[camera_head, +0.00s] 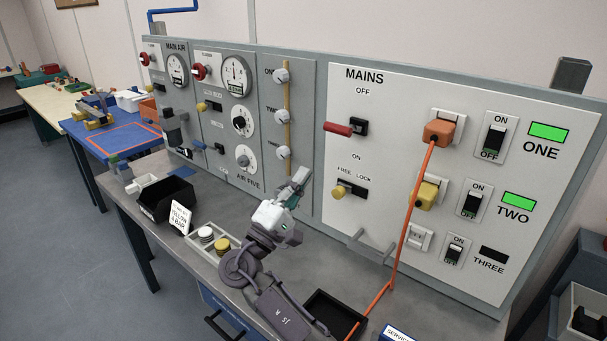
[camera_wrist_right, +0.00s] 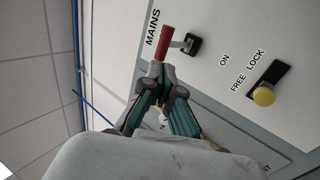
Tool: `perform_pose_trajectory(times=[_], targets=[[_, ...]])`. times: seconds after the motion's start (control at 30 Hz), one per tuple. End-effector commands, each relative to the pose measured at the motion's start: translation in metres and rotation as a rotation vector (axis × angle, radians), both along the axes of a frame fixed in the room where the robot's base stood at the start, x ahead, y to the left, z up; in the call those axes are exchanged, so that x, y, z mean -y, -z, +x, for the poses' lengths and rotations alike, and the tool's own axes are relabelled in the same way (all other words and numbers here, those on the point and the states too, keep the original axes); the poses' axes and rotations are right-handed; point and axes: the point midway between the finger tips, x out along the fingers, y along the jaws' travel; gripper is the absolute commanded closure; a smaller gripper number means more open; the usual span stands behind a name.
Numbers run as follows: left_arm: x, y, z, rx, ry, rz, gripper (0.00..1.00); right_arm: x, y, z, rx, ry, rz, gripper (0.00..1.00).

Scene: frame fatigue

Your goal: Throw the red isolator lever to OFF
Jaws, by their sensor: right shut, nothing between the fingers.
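The red isolator lever (camera_head: 338,129) sticks out to the left from its black mount (camera_head: 360,127) on the MAINS panel, below the OFF label and above the ON label. In the right wrist view the red lever (camera_wrist_right: 163,42) lies just beyond my fingertips. My right gripper (camera_head: 301,176) is shut and empty, below and left of the lever in the head view, with a visible gap. My left gripper is not in view.
A yellow FREE/LOCK knob (camera_head: 339,190) sits below the lever. An orange plug (camera_head: 438,131) and its hanging cable are to the right. Lamps ONE (camera_head: 548,131) and TWO (camera_head: 518,201) are green; lamp THREE (camera_head: 494,254) is dark. A black bin (camera_head: 167,199) stands on the bench.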

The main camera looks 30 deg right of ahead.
Motion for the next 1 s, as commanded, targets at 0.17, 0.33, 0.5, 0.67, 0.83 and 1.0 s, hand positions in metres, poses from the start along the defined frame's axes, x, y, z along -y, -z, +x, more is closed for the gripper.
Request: perform_pose_trajectory(times=[0.17, 0.33, 0.5, 0.67, 0.83, 1.0], targets=[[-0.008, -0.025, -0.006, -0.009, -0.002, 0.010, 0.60, 0.033, -0.028, 0.013, 0.001, 0.004, -0.002, 1.00], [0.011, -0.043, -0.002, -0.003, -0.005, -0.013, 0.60, 0.058, -0.045, 0.023, -0.002, 0.002, -0.001, 1.00], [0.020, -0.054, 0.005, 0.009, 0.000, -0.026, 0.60, 0.074, -0.052, 0.030, -0.001, 0.002, 0.000, 1.00], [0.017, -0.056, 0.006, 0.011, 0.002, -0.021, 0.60, 0.080, -0.054, 0.032, -0.001, 0.000, 0.002, 1.00], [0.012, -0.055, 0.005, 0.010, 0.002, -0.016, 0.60, 0.080, -0.053, 0.033, -0.001, 0.000, 0.002, 1.00], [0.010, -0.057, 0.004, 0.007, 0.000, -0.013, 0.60, 0.080, -0.055, 0.033, -0.003, 0.000, 0.010, 1.00]])
